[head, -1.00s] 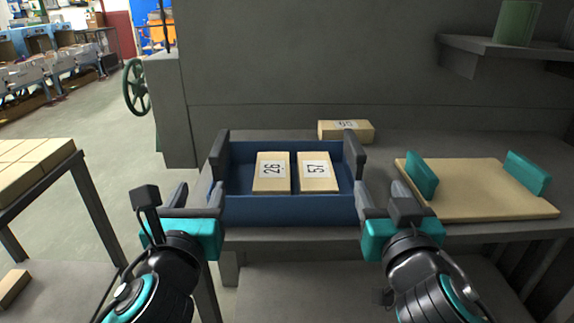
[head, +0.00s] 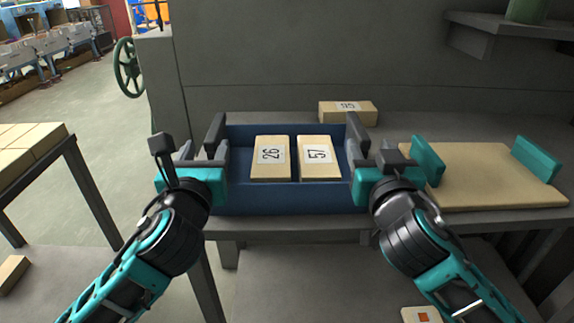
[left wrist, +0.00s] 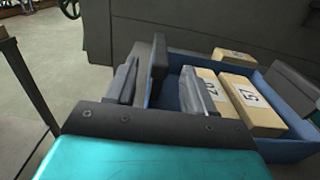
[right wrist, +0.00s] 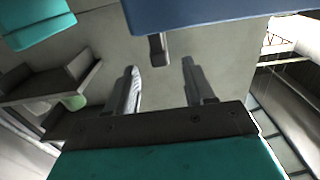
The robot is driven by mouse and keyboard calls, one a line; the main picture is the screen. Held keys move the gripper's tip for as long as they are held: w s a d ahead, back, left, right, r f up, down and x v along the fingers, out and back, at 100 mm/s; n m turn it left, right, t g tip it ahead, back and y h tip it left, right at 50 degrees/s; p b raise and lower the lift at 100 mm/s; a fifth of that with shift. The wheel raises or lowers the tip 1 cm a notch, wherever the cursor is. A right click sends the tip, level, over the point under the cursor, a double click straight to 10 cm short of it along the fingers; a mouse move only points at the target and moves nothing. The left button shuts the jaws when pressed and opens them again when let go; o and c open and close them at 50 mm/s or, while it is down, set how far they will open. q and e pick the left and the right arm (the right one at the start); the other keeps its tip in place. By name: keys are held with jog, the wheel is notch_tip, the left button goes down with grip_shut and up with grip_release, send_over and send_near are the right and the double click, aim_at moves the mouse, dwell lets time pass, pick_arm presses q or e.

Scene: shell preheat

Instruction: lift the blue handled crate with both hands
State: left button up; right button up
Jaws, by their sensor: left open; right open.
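The blue handled crate (head: 288,201) stands on the grey bench, with a dark grey handle at each end. Two numbered tan blocks, 26 (head: 270,168) and 57 (head: 319,168), lie inside it. My left gripper (head: 203,160) is open at the crate's left end. In the left wrist view the left handle (left wrist: 158,65) stands between its spread fingers (left wrist: 157,90). My right gripper (head: 377,160) is open at the right end. In the right wrist view the right handle (right wrist: 157,50) shows ahead of and between its fingers (right wrist: 162,85); contact cannot be told.
Another tan block (head: 347,112) lies behind the crate. A tan board (head: 478,180) with teal handles is close on the right. A table with tan boxes (head: 25,148) stands at left. A shelf (head: 510,25) juts out at upper right.

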aim_at(214, 129)
pick_arm(q)
jog(key=w, duration=0.7)
jog(key=shift+w+a, duration=0.1)
jog(key=shift+w, duration=0.2)
pick_arm(e)
jog(key=w, duration=0.7)
jog(key=shift+w+a, duration=0.15)
jog(key=shift+w, duration=0.15)
pick_arm(q)
jog(key=shift+c, duration=0.4)
pick_arm(e)
jog(key=shift+c, duration=0.4)
pick_arm(q)
grip_shut()
pick_arm(e)
grip_shut()
pick_arm(q)
jog(key=shift+r, duration=0.25)
pick_arm(e)
jog(key=shift+r, duration=0.25)
